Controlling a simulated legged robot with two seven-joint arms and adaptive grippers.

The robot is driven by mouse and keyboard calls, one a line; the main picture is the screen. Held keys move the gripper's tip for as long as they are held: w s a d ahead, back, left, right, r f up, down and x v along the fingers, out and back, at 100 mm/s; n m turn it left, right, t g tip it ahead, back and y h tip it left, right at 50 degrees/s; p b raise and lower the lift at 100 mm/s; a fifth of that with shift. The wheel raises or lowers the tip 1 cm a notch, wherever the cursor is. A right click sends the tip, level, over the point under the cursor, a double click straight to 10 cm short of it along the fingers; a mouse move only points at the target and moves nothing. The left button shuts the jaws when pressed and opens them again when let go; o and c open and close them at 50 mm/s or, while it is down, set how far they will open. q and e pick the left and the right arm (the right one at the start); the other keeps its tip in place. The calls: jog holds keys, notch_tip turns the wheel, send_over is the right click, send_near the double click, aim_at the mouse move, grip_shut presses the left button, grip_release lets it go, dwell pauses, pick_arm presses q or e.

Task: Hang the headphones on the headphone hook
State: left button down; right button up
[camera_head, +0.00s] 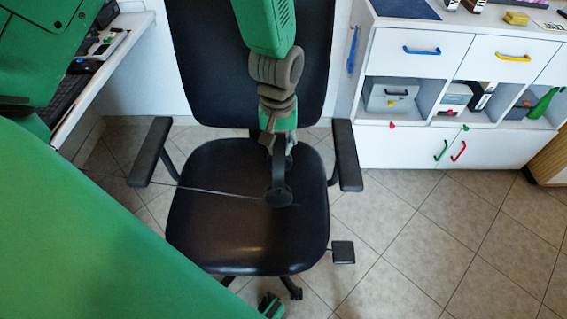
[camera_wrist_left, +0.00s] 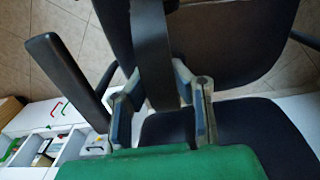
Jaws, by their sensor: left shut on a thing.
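The dark headphones (camera_head: 279,196) hang over the seat of the black chair in the head view, with a thin cord running left. My left gripper (camera_head: 279,143) is shut on their band. The left wrist view shows the dark band (camera_wrist_left: 152,50) between the two fingers of the gripper (camera_wrist_left: 160,88). I cannot tell whether the lower ear cup touches the seat. I cannot clearly make out the headphone hook. A blue bar (camera_head: 352,50) is on the white cabinet's left side, but I cannot tell what it is.
The black chair (camera_head: 245,250) with two armrests stands below the headphones. A white cabinet (camera_head: 400,150) with drawers and open shelves is at the right. A white desk (camera_head: 120,55) with a keyboard is at the left. The tiled floor (camera_head: 430,255) at lower right is clear.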

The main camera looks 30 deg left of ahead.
pick_arm(q)
jog(key=shift+f+b, duration=0.65)
jog(key=shift+f, duration=2.35)
jog(key=c, duration=1.5)
grip_release()
jog(key=shift+o, duration=0.2)
notch_tip(320, 180, up, 12)
jog(key=p, duration=0.3)
jog(key=shift+a, duration=0.1)
jog(key=s+f+m, duration=0.3)
jog(key=s+f, duration=0.6)
jog(key=s, duration=0.2)
jog(key=s+a+f+m, duration=0.1)
jog(key=s+f+m, duration=0.3)
jog(key=s+f, duration=0.4)
jog(key=s, duration=0.3)
jog(key=shift+s+f+t, duration=0.2)
jog(key=shift+f+t, duration=0.1)
jog(key=shift+f, duration=0.1)
